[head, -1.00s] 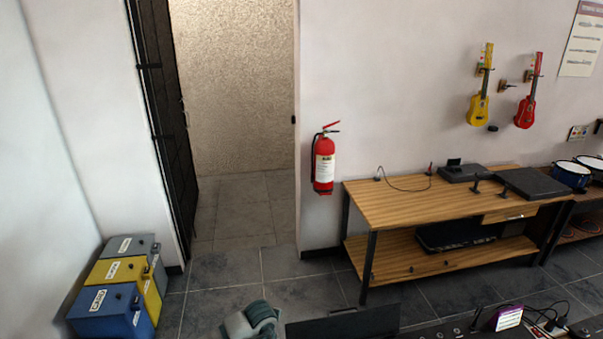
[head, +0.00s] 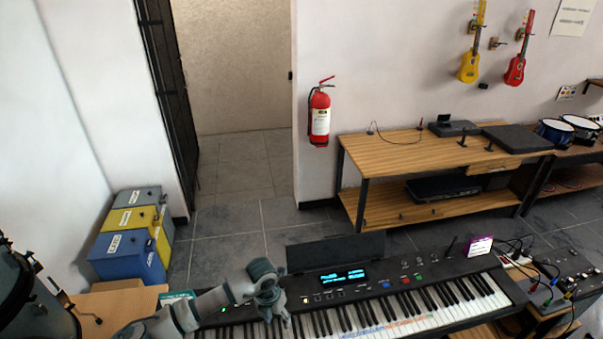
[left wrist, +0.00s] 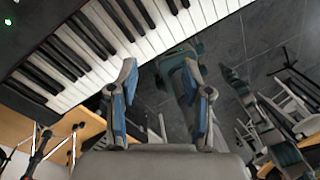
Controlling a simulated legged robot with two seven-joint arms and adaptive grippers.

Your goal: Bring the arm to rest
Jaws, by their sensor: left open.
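My left arm comes in from the left in the head view, and its gripper (head: 281,318) points down over the left part of the keyboard's white and black keys. In the left wrist view the two blue-padded fingers of the left gripper (left wrist: 165,85) stand apart with nothing between them. The keyboard (head: 395,312) is a long black instrument with a lit display, and its keys fill the upper left of the left wrist view. I cannot tell the exact height of the fingers above the keys. My right gripper cannot be made out.
A wooden shelf table (head: 400,148) stands by the back wall, with a red fire extinguisher (head: 319,115) left of it. Blue, yellow and grey boxes (head: 130,245) stand at the left. A mixer with cables (head: 560,280) is at the right. Grey floor (head: 230,230) lies clear beyond the keyboard.

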